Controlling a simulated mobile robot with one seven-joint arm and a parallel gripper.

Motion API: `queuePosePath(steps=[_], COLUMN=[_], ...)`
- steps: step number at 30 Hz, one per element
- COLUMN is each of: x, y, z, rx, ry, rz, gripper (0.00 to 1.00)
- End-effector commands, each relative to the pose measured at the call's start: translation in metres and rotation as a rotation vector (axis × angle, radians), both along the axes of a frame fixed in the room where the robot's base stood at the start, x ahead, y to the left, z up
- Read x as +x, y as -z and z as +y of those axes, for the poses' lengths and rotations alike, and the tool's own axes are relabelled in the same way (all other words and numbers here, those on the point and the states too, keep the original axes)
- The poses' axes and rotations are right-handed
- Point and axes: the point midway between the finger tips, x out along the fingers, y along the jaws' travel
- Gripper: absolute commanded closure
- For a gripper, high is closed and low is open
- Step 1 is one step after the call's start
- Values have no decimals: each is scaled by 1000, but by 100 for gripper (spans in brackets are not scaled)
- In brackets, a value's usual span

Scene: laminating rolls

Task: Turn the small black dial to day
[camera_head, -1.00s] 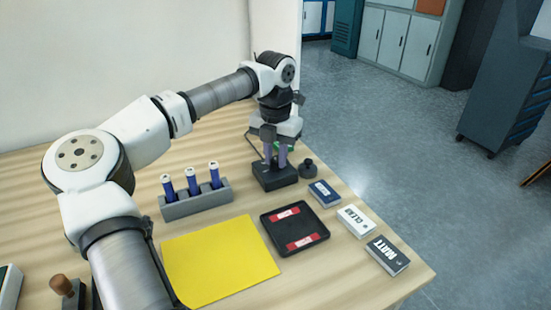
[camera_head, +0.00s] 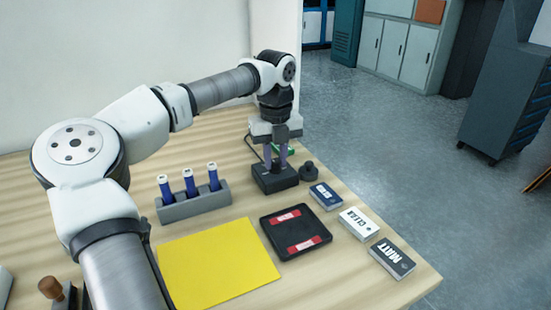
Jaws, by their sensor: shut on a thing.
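A small black box (camera_head: 276,180) sits on the wooden table near its back right. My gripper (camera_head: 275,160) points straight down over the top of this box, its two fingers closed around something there. The dial itself is hidden between the fingers, so its pointer and any day marking cannot be read. A black knob-like object (camera_head: 308,172) stands just right of the box, apart from the fingers.
A grey rack (camera_head: 195,205) holds several blue tubes. A yellow sheet (camera_head: 217,263), a black tray (camera_head: 296,232) with red-and-white strips, and blue, white "CLEAR" and dark "MATT" boxes (camera_head: 393,259) lie in front. A green item (camera_head: 289,150) is partly hidden behind my gripper.

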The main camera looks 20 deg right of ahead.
Motion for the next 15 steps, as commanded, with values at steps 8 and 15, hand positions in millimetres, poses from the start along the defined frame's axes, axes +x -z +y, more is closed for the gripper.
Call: queuePosePath(steps=[8, 15], x=[0, 0], y=[0, 0], z=[0, 0], rx=[0, 0], ry=[-51, -55], rz=[0, 0], gripper=[100, 100])
